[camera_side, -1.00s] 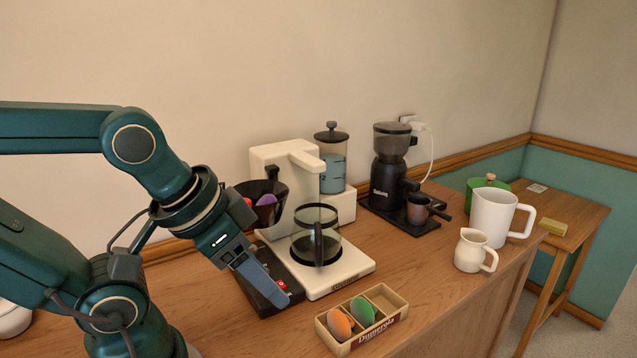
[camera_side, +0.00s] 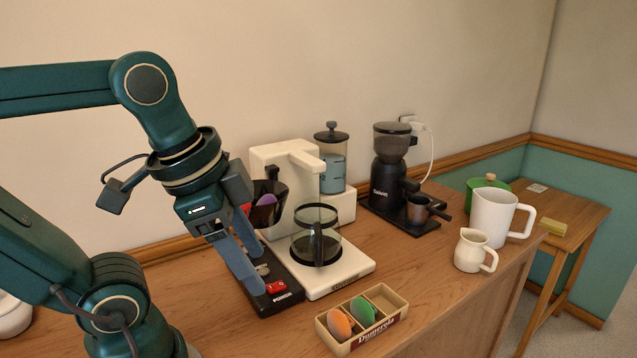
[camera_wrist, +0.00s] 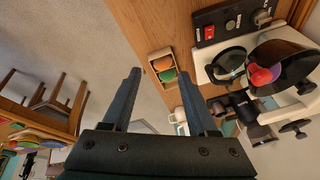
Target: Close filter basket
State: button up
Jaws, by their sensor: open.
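The black filter basket (camera_side: 276,190) is swung out to the left of the white coffee maker (camera_side: 273,155), not under its top arm. It holds a purple, rounded object, and the wrist view shows the basket (camera_wrist: 294,66) with red and purple objects in it. The glass carafe (camera_side: 316,240) stands on the coffee maker's base, below and right of the basket. My gripper (camera_side: 262,272) is open and empty, fingers angled down over the black switch panel, left of and in front of the basket. In the wrist view my gripper (camera_wrist: 160,73) has nothing between its fingers.
A wooden box (camera_side: 362,318) with orange and green objects sits in front. A grinder (camera_side: 388,170), a white jug (camera_side: 490,218) and a cream pitcher (camera_side: 470,252) stand to the right. The counter's middle right is clear.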

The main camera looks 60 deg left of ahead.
jog(key=w+a+r+m+g, duration=0.1)
jog(key=a+r, duration=0.1)
jog(key=a, duration=0.1)
jog(key=w+a+r+m+g, duration=0.1)
jog(key=a+r, duration=0.2)
jog(key=a, duration=0.1)
jog(key=w+a+r+m+g, duration=0.1)
jog(key=w+a+r, duration=0.1)
jog(key=a+r, duration=0.1)
jog(key=shift+w+a+r+g, duration=0.1)
jog(key=shift+a+g, duration=0.3)
jog(key=shift+a, duration=0.3)
jog(key=shift+a+f, duration=0.35)
jog(key=shift+f, duration=2.4)
grip_shut()
